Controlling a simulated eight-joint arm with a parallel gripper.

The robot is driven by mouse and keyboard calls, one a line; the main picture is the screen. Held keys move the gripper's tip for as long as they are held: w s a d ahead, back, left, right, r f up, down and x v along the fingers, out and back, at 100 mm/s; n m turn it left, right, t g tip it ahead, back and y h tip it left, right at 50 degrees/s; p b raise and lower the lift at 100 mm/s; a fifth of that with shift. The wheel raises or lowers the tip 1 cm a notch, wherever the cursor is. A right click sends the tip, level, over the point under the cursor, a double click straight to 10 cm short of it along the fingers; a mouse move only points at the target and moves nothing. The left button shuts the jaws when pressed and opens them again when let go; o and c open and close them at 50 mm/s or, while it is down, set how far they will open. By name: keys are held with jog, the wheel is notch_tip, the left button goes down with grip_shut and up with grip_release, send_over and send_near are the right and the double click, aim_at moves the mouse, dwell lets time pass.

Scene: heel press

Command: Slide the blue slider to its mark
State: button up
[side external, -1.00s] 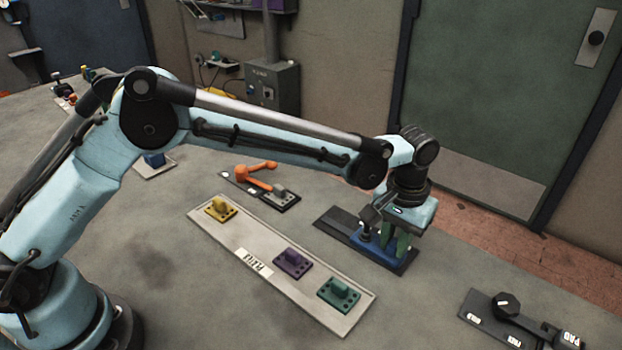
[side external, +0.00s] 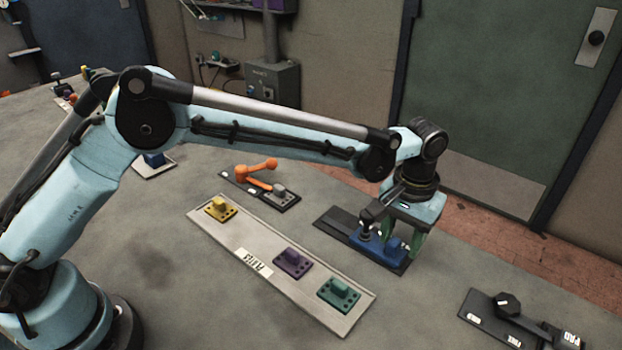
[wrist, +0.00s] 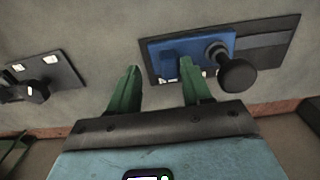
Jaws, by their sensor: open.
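The blue slider (side external: 372,244) sits on a dark track plate (side external: 332,219) on the table. It also shows in the wrist view (wrist: 208,45), where a black round knob (wrist: 237,76) stands on it. My gripper (side external: 409,244) is at the slider's right end in the side view, with green fingers pointing down. In the wrist view my open gripper (wrist: 159,68) has one fingertip overlapping the slider and the other off its left end over bare table. I cannot tell whether a finger touches the slider. Nothing is between the fingers. No clear mark is visible on the track.
A long pale plate (side external: 215,240) carries yellow, purple and green blocks. An orange lever (side external: 255,175) stands behind it. A black dial plate (side external: 490,318) lies at the front right and also shows in the wrist view (wrist: 62,72). Bare table separates these fixtures.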

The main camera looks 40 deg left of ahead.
notch_tip(320, 180, up, 11)
jog(key=shift+f, duration=0.2)
dwell(0.3)
